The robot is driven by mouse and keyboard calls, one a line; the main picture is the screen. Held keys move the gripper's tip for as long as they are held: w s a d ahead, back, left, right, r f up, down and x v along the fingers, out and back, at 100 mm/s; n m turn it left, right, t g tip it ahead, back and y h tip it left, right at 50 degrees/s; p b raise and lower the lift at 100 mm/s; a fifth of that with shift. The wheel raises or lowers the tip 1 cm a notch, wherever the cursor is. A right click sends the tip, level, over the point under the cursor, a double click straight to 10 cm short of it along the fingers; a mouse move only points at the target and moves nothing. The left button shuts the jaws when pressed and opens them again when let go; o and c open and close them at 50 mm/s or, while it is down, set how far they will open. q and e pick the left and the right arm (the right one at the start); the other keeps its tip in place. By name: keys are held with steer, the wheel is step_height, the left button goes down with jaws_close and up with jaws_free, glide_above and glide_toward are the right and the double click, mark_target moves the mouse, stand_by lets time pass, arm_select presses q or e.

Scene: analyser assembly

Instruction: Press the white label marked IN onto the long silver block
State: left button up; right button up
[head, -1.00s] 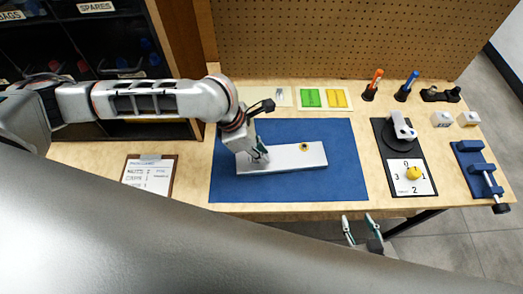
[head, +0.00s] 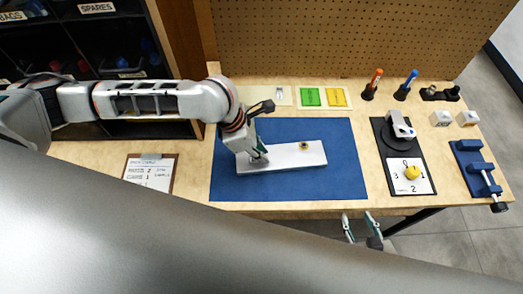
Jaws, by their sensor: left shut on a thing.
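The long silver block (head: 292,157) lies flat on the blue mat (head: 340,180), with a small dark and yellow round spot near its far edge. My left gripper (head: 258,160) points down at the block's left end, its fingertips at or just above the top face; I cannot tell if they touch. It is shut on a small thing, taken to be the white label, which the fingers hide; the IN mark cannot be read. My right gripper (head: 361,228) is open and empty, below the table's front edge.
A pale card (head: 268,96) and a card with green and yellow pieces (head: 324,97) lie behind the mat. A dark board with a dial (head: 411,173) and a blue clamp (head: 474,165) stand right. A clipboard (head: 150,173) lies left.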

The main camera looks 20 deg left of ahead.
arm_select(q)
steer(key=shift+f, duration=1)
stand_by(2.2)
stand_by(0.4)
steer(key=o, duration=1.3)
steer(key=shift+p, duration=0.3)
steer(key=shift+r, duration=0.15)
steer(key=shift+r, duration=3.4)
